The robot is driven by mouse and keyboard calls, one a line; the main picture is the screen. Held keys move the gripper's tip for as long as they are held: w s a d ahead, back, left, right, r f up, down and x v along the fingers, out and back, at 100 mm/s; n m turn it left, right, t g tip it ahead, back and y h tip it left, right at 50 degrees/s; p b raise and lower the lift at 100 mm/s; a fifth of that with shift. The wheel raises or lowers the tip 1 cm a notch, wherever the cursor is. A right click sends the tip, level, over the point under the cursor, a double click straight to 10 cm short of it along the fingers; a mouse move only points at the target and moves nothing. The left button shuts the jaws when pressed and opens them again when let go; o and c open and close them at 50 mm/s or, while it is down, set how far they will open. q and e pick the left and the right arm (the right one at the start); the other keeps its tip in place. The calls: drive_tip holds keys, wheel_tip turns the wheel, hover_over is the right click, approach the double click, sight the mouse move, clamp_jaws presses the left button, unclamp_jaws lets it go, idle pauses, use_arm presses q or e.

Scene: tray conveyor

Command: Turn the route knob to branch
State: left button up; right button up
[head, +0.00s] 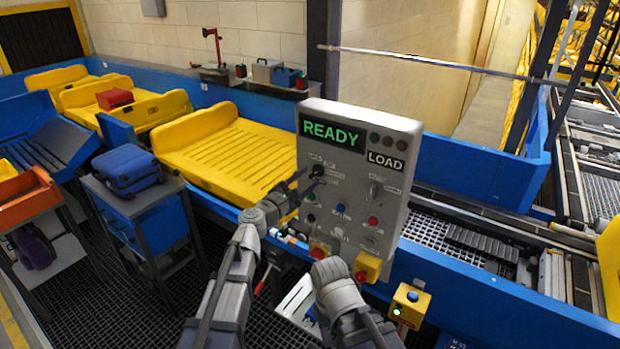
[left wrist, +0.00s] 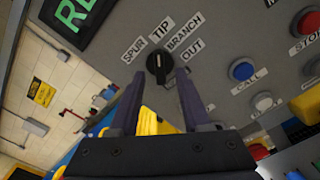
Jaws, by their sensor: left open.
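The route knob (left wrist: 158,68) is a black rotary knob on the grey control panel (head: 342,190). In the left wrist view its labels SPUR, TIP, BRANCH and OUT fan around its upper side, and its pale pointer mark appears to face TIP. In the head view the knob (head: 318,171) sits at the panel's upper left. My left gripper (head: 307,181) is open just in front of it. In the left wrist view the fingertips (left wrist: 159,80) lie to either side below the knob; contact cannot be made out. My right arm shows below the panel, its gripper not visible.
The panel shows a green READY display (head: 333,134) and a LOAD label. Blue, red and white buttons and a second switch (head: 375,190) are close by. A yellow tray (head: 225,150) stands behind on the conveyor. A yellow button box (head: 409,305) is at lower right.

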use_arm(q)
drive_tip(key=shift+x, duration=0.95)
clamp_jaws()
